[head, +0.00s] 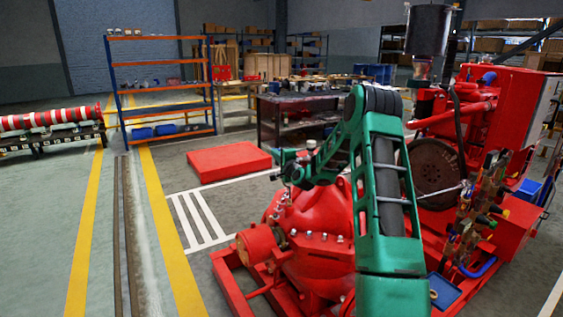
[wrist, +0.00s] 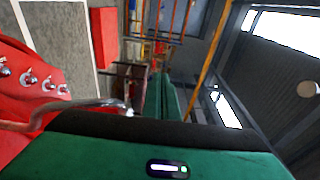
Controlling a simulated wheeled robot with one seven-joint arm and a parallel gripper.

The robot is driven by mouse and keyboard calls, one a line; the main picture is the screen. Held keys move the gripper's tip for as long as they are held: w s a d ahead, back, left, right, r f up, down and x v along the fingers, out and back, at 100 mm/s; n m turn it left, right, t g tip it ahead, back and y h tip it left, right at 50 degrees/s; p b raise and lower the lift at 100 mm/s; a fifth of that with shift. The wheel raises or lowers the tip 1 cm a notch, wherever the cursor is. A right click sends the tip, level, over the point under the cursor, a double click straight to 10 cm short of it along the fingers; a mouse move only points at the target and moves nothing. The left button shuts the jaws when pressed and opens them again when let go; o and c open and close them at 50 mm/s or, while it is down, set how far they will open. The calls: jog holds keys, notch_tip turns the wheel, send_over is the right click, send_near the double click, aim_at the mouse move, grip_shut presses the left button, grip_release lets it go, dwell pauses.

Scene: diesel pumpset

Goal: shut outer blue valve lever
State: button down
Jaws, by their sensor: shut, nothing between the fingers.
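My green arm reaches over the red pump (head: 318,215) in the head view. The arm's end, with my gripper (head: 287,178), is small there, close above the pump's left top; the fingers look shut and empty. No blue lever can be made out beside it. A blue curved piece (head: 479,268) shows low on the engine side at right, and a blue-ended part (head: 488,77) sits high on the red engine unit; I cannot tell whether either is the lever. The wrist view shows the bolted red pump casing (wrist: 28,95) and a bent silver pipe (wrist: 85,108).
The red engine set (head: 500,110) fills the right side, with many fittings and hoses. A low red block (head: 228,162) lies on the floor behind the pump. A dark workbench (head: 285,118) and an orange-blue shelf (head: 160,88) stand farther back.

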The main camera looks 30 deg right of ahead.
jog(key=shift+w+d, duration=0.2)
jog(key=shift+w, duration=0.35)
jog(key=shift+w+d, duration=0.2)
jog(key=shift+w, duration=0.4)
